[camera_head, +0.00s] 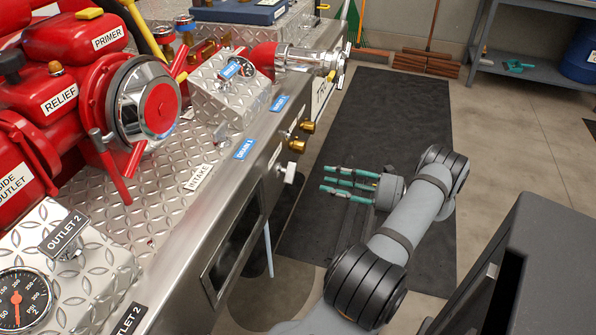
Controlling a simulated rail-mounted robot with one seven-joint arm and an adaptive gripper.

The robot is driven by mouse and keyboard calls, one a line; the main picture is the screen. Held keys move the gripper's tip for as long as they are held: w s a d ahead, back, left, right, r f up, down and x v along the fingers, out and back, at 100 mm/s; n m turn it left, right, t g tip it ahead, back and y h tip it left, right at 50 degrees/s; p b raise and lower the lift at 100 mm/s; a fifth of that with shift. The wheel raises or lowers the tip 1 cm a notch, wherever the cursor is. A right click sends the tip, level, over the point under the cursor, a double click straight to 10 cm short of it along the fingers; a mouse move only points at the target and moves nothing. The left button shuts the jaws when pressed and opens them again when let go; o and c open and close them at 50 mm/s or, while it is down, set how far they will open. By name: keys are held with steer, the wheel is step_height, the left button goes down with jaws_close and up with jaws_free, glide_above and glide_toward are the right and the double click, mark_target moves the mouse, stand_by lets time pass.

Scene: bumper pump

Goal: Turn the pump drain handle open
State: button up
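My gripper (325,180), with teal fingers, is over the dark floor mat, to the right of the pump's metal front panel. Its fingers point left toward the panel, spread apart with nothing between them. A small pale metal handle (289,172) sticks out from the panel, left of the fingertips, with a visible gap between. A blue label reading DRAIN 1 (244,149) is on the panel's upper edge near it. Two brass fittings (307,126) stick out farther along. I cannot tell for certain which part is the pump drain handle.
The diamond-plate pump deck (175,165) carries red pump parts, gauges and an outlet valve (300,60). A dark cabinet (545,255) stands at the lower right. Brooms (430,62) and a workbench (525,70) are at the back. The dark mat (395,110) is clear beyond my gripper.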

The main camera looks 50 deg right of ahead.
mark_target(295, 172)
steer(key=shift+m, duration=0.3)
steer(key=x, duration=1)
steer(key=shift+w, duration=0.25)
steer(key=shift+c, duration=0.4)
steer(key=c, duration=0.7)
jaws_close()
